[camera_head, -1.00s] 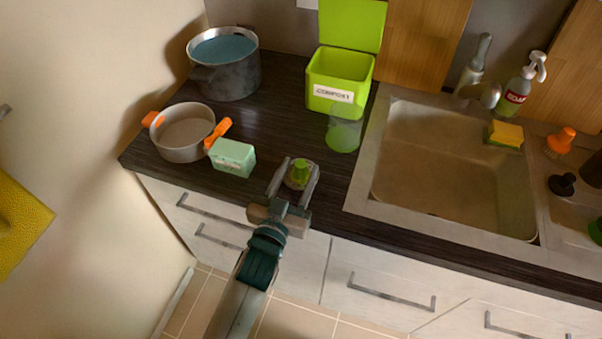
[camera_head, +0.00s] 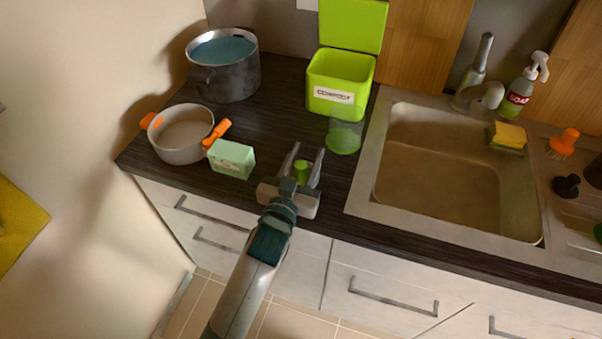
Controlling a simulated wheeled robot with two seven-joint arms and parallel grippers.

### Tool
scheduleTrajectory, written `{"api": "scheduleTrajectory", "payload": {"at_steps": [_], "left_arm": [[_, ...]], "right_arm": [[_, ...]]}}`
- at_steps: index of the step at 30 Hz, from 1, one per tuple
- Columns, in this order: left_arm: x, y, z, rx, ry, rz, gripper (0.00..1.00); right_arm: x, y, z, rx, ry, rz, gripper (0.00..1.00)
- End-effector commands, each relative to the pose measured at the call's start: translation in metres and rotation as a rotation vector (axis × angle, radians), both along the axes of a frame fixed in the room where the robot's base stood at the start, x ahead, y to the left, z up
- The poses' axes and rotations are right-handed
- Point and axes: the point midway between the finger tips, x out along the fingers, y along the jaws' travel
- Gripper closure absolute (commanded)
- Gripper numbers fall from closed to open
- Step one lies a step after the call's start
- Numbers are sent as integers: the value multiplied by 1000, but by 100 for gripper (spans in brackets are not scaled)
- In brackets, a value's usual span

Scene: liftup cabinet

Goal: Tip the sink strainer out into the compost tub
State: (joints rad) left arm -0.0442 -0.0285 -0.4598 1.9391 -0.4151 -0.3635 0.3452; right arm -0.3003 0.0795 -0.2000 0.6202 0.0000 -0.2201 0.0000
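The lime-green compost tub (camera_head: 325,100), labelled COMPOST, stands at the back of the counter with its lid raised. A small item with a green knob (camera_head: 301,172), which looks like the sink strainer, is at the counter's front edge area. My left gripper (camera_head: 304,152) reaches in from below, its two fingers apart on either side of the green knob. It looks open, with a gap beside the knob. The gripper hides most of the strainer's body, so its contents cannot be seen. My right gripper is not in view.
A translucent green cup (camera_head: 344,134) stands in front of the tub. A pale green box (camera_head: 231,159), an orange-handled pot (camera_head: 181,136) and a large dark pot (camera_head: 226,78) are to the left. The sink (camera_head: 445,180) is to the right; some counter between is clear.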

Motion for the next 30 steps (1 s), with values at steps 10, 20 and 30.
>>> {"api": "scheduleTrajectory", "payload": {"at_steps": [10, 20, 30], "left_arm": [[0, 0, 0, 0, 0, 0, 100], [0, 0, 7, 0, -1, 0, 100], [0, 0, 22, 0, 0, 0, 100]], "right_arm": [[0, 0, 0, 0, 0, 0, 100], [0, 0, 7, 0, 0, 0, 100], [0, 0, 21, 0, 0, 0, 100]]}}
